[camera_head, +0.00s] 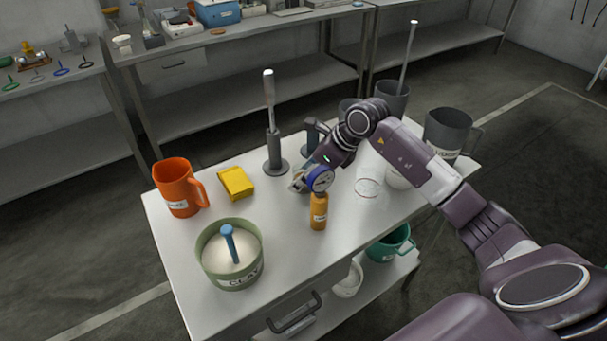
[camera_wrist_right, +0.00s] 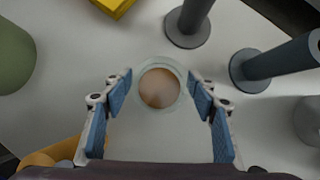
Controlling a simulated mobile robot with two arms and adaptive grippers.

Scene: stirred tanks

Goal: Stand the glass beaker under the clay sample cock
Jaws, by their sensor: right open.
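My right gripper (camera_wrist_right: 160,85) is open. In the wrist view its two blue-padded fingers lie on either side of a clear round glass beaker (camera_wrist_right: 160,72) with something brown inside. No grip on it shows. I cannot make out a sample cock. My left gripper is not in view.
An orange jug (camera_head: 177,187), a yellow block (camera_head: 235,183) and an amber bottle (camera_head: 318,212) stand around the gripper. A grey stand (camera_head: 273,150) with an upright rod is behind it. Dark grey jugs (camera_head: 449,132) stand at the right. The table's front middle is clear.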

